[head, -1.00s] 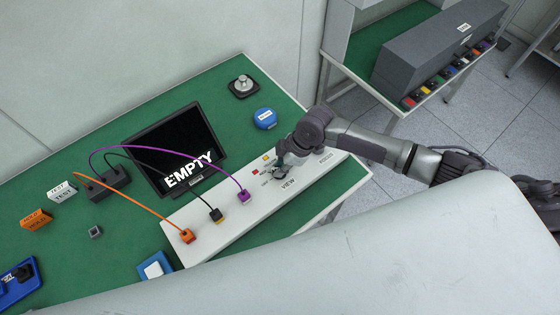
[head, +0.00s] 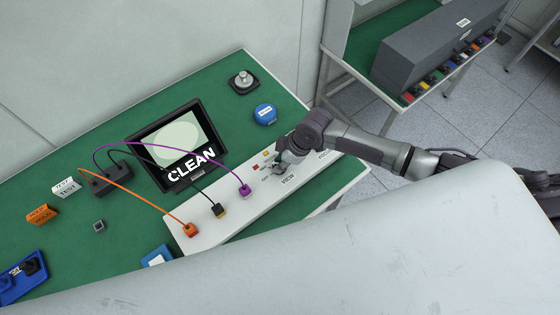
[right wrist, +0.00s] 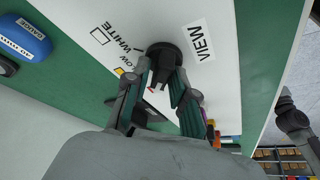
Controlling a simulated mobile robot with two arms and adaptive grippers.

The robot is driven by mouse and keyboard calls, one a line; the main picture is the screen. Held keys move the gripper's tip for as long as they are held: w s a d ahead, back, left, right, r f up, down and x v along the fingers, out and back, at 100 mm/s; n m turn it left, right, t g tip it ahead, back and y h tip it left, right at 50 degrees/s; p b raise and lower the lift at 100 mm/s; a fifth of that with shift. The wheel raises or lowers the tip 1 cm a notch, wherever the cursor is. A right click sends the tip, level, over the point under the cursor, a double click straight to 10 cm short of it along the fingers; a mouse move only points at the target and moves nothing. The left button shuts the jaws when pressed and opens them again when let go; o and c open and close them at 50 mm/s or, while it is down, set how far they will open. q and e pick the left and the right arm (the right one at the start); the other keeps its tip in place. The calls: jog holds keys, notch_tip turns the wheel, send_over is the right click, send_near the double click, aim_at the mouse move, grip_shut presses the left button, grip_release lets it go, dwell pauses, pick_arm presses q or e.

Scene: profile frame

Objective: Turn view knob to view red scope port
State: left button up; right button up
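The dark view knob (right wrist: 162,58) sits on the white panel (head: 222,233) beside a VIEW label (right wrist: 199,43). My right gripper (right wrist: 160,80) reaches down to it with a finger on each side, closed about its raised handle. The fingers hide part of the knob, so its exact pointing is unclear. In the head view, the right gripper (head: 280,165) covers most of the knob. A red mark (head: 256,167) and a yellow mark (head: 266,154) lie beside it. The monitor (head: 180,143) shows a pale round picture and the word CLEAN. My left gripper is not in view.
Orange (head: 190,230), black-and-yellow (head: 219,210) and purple (head: 245,190) plugs stand in the panel, with cables arching to a dark box (head: 108,181). A blue round object (head: 265,114) lies behind the right gripper.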

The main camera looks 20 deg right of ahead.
jog(key=shift+o, duration=0.6)
jog(key=v, duration=1.2)
jog(key=shift+a, duration=0.1)
